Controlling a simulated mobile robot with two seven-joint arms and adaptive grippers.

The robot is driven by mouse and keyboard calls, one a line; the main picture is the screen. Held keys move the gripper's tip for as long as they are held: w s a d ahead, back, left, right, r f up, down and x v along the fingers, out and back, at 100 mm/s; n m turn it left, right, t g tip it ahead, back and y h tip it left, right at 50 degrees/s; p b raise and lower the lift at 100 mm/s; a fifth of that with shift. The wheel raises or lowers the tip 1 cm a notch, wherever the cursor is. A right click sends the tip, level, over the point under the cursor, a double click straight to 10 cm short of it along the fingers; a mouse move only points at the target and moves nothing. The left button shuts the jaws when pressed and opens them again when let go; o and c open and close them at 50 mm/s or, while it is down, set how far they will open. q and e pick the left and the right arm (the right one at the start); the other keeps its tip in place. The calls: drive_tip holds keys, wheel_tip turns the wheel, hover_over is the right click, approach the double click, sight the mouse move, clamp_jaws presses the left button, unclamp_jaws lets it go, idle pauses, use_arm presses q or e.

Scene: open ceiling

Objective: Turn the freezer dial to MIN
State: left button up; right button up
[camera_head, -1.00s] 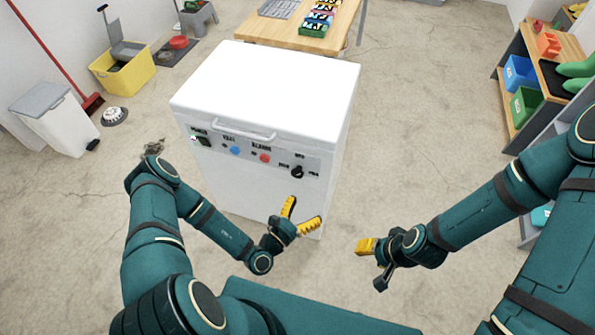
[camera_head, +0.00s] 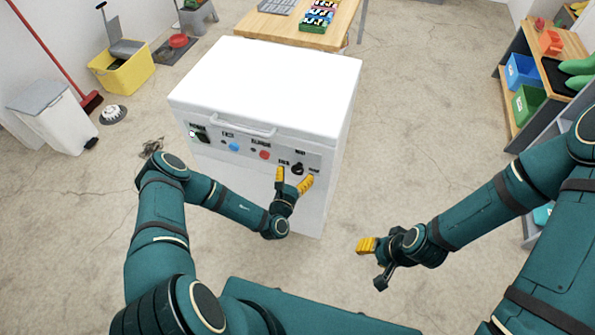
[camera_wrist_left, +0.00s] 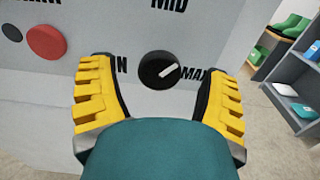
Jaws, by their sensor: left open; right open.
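The white chest freezer (camera_head: 270,85) stands in front of me with a grey control panel on its front. The black freezer dial (camera_head: 297,169) sits near the panel's right end. In the left wrist view the dial (camera_wrist_left: 158,70) has a white pointer line toward the right, at the MAX label (camera_wrist_left: 194,73). The MID label (camera_wrist_left: 169,4) is above it; the label on its left is partly hidden by a finger. My left gripper (camera_head: 294,181) is open, its yellow fingers on either side of the dial, with no visible contact. My right gripper (camera_head: 366,246) is open and empty, away from the freezer.
A red button (camera_head: 265,155) and a blue button (camera_head: 234,147) are left of the dial on the panel. A handle (camera_head: 244,129) juts out above them. Shelves (camera_head: 540,75) stand at the right, a wooden table (camera_head: 300,30) behind the freezer. Floor around is mostly clear.

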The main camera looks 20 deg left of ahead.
use_arm(q)
drive_tip(key=shift+w, duration=1.1)
drive_tip(key=c, duration=1.2)
drive_tip(key=shift+o, duration=0.2)
